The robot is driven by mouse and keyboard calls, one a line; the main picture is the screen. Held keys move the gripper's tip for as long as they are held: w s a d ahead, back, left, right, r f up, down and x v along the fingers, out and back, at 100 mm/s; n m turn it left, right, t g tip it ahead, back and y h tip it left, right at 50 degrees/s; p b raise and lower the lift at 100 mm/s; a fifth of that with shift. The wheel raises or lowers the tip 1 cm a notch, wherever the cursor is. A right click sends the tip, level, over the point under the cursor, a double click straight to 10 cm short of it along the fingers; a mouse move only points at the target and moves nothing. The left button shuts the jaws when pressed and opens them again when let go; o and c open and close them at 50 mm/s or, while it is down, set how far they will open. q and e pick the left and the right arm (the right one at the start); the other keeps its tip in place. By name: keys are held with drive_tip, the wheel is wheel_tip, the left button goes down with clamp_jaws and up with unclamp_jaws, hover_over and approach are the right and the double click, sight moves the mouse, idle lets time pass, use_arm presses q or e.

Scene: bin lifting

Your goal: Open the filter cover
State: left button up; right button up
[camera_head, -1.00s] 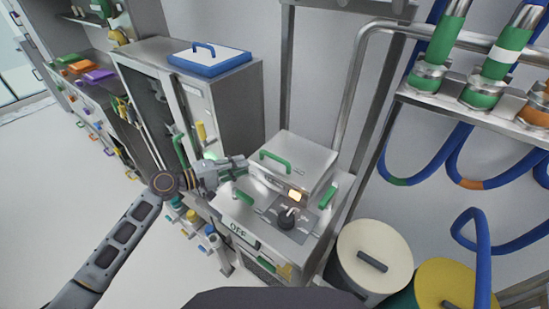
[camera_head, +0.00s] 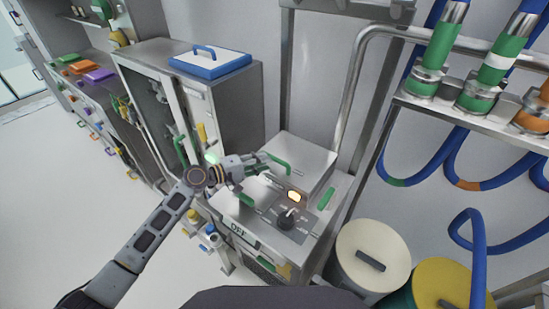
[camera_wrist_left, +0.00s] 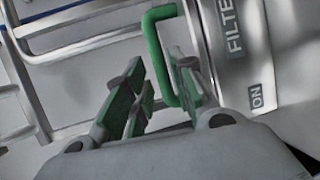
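The filter cover (camera_head: 305,159) is a flat metal lid on top of a metal machine, with a green bar handle (camera_head: 280,164). It looks closed. My left gripper (camera_head: 262,164) is at the left end of this handle. In the left wrist view, the green handle (camera_wrist_left: 153,42) stands between the green-padded fingers of my left gripper (camera_wrist_left: 160,70), which are apart. I cannot tell whether either finger touches it. The cover (camera_wrist_left: 222,50) shows "FILTER" and "ON" lettering there. My right gripper is not in view.
The machine has a black knob (camera_head: 286,221), a lit orange display (camera_head: 294,196) and a green side handle (camera_head: 326,198). A grey cabinet (camera_head: 237,105) with a blue-edged lid (camera_head: 211,62) stands behind left. A white-lidded drum (camera_head: 372,240) stands at the right.

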sight(275, 159)
use_arm(q)
drive_tip(key=shift+p+x, duration=0.4)
drive_tip(key=shift+x, duration=2.45)
clamp_jaws()
